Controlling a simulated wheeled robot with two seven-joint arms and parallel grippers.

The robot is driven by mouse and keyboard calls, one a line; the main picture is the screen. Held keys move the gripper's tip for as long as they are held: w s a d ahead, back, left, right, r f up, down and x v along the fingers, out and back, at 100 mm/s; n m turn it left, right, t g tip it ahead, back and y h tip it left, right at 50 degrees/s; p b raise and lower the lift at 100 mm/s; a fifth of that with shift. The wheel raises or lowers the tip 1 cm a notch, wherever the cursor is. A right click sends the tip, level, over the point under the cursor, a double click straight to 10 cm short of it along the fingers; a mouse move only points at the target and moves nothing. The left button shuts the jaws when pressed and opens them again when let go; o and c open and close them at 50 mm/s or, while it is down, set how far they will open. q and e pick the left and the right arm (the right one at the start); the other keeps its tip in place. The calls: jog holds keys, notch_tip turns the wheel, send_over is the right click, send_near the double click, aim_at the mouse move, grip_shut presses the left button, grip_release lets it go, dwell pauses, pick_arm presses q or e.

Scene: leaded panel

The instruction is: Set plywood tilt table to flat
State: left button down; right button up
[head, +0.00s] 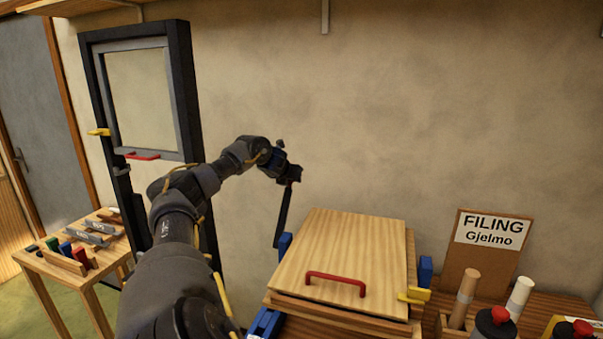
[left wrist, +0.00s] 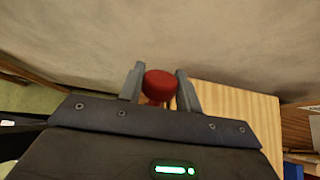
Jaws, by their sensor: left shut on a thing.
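The plywood tilt table (head: 345,250) is a pale board on a wooden base, with a red handle (head: 336,279) near its front edge. I cannot tell its exact tilt. A dark bar (head: 281,217) rises at its back left corner up to my left gripper (head: 290,174). In the left wrist view my left gripper (left wrist: 160,84) is shut on a red knob (left wrist: 160,83), with a finger on each side. The head view does not show this knob clearly. The board (left wrist: 240,105) lies beyond the fingers, to the right. My right gripper is not in view.
A yellow latch (head: 413,295) is at the board's right front corner. Blue blocks (head: 425,271) stand beside the table. A FILING sign (head: 490,235) and several bottles and tools are on the right. A dark frame (head: 185,95) and a small tool table (head: 75,270) are on the left.

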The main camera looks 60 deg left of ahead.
pick_arm(q)
jog(key=shift+w+a+f, duration=0.1)
jog(key=shift+f, duration=0.35)
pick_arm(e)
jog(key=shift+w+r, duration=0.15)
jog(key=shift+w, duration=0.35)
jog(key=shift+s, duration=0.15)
pick_arm(q)
jog(key=c, duration=1.4)
grip_release()
jog(key=o, duration=0.4)
jog(key=shift+w+a, duration=0.1)
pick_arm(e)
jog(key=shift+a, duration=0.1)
pick_arm(q)
jog(key=shift+r, duration=0.2)
jog(key=b+v, duration=0.5)
jog(key=v, duration=0.5)
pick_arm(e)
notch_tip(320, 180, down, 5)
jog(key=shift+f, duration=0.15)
